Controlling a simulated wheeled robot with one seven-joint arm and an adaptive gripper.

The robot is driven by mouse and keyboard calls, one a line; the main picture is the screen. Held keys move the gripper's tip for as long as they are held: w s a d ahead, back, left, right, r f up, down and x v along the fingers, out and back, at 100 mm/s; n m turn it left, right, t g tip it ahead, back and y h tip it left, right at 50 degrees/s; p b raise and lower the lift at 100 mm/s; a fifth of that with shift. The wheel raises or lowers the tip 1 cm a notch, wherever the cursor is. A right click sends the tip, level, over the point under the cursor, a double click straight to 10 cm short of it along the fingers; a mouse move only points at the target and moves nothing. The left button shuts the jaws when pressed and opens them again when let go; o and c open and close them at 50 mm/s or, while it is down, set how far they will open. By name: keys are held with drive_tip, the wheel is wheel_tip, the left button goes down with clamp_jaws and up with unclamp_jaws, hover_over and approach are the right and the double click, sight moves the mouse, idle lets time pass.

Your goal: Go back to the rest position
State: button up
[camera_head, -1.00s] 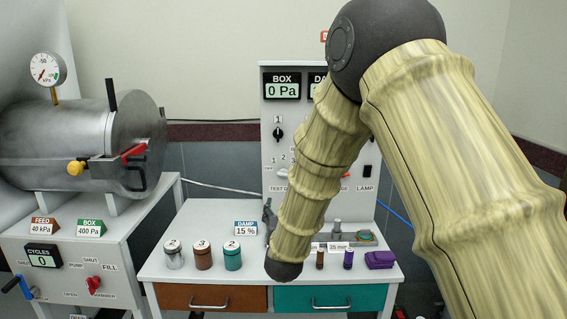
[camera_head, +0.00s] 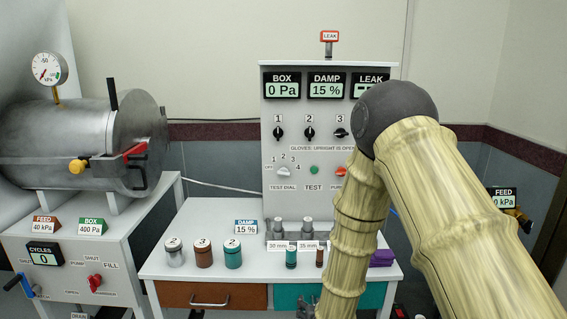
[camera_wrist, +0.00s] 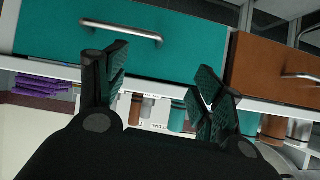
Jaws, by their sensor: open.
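My gripper (camera_wrist: 158,85) is open and empty in the wrist view, its two dark fingers with green pads set apart. It faces the front of the bench, where the teal drawer (camera_wrist: 185,45) and the brown drawer (camera_wrist: 275,68) show upside down. In the head view my bamboo-like arm comes from the right and bends down in front of the bench's right part. The gripper end is low at the bottom edge there, in front of the teal drawer (camera_head: 290,293), and mostly cut off.
On the white bench stand a grey jar (camera_head: 174,254), a brown jar (camera_head: 203,255), a teal jar (camera_head: 233,255), small vials (camera_head: 291,258) and a purple stack (camera_head: 382,258). The control panel (camera_head: 300,140) rises behind. A metal chamber (camera_head: 80,145) stands left.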

drive_tip(key=s+d+f+g, duration=0.3)
drive_tip(key=s+d+f, duration=0.1)
drive_tip(key=s+f, duration=0.45)
drive_tip(key=s+d+f+g, duration=0.3)
drive_tip(key=s+f, duration=0.4)
drive_tip(key=s, duration=0.3)
drive_tip(key=s+d+f+g, duration=0.2)
drive_tip(key=s, duration=0.6)
drive_tip(key=s+d+f+g, duration=0.2)
drive_tip(key=s, duration=0.6)
drive_tip(key=s+d+f+g, duration=0.1)
drive_tip(key=s+d+f, duration=0.1)
drive_tip(key=s, duration=0.6)
drive_tip(key=shift+s+f+g, duration=0.25)
drive_tip(key=shift+f+g, duration=0.15)
